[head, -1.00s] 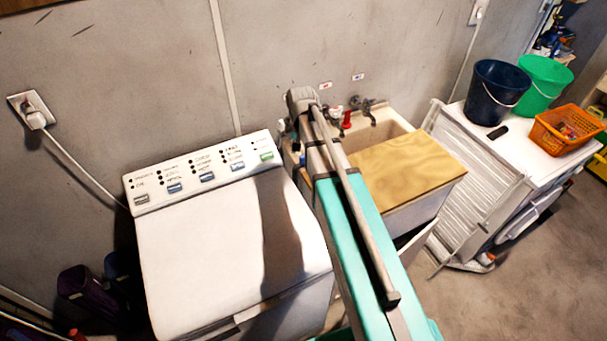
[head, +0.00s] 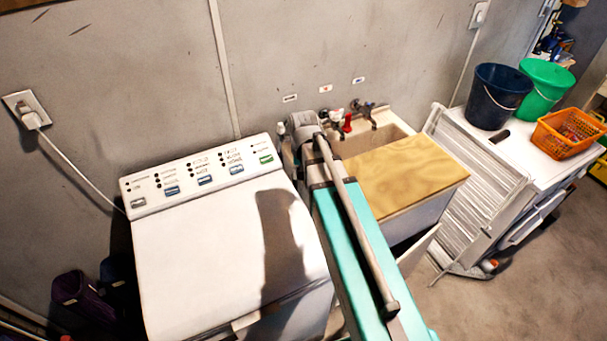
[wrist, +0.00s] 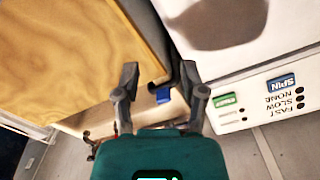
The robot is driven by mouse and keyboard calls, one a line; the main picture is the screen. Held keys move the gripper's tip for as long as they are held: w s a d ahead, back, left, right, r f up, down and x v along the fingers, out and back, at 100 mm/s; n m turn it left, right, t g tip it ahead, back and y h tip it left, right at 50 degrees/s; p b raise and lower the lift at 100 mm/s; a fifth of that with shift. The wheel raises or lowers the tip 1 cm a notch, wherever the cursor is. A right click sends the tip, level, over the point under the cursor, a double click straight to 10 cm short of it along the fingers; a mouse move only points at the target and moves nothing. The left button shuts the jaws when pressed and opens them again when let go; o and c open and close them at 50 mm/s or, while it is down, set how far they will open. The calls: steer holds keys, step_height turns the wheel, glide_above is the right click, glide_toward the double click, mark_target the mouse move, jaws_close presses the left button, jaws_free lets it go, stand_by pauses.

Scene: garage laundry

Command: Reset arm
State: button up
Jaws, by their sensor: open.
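My arm (head: 345,235), teal with a grey tube along it, reaches up from the bottom of the head view between the washing machine and the sink. Its far end is folded, and my gripper cannot be made out there. In the wrist view my gripper (wrist: 158,80) has its two dark fingers apart with nothing held between them. It is over the gap between the sink's wooden board (wrist: 75,55) and the white washing machine (wrist: 225,25). A small blue object (wrist: 163,95) shows beyond the fingers, apart from them as far as I can tell.
The washing machine (head: 220,250) stands left of my arm, the sink with its wooden board (head: 405,170) right. A folded white rack (head: 475,185) leans on a white cabinet bearing a dark bucket (head: 497,97), a green bucket (head: 546,85) and an orange basket (head: 566,133). Floor (head: 535,285) is clear at lower right.

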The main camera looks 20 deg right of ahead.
steer(key=s+f+n+b, duration=0.1)
steer(key=s, duration=0.1)
steer(key=s+f+b, duration=0.1)
steer(key=s, duration=0.2)
steer(key=s+a+f+n+b, duration=0.1)
steer(key=s, duration=0.2)
steer(key=shift+s+f+n, duration=0.2)
steer(key=shift+s+n, duration=0.05)
steer(key=shift+n, duration=0.05)
steer(key=shift+s+a, duration=0.15)
steer(key=shift+s, duration=0.25)
steer(key=shift+w, duration=0.1)
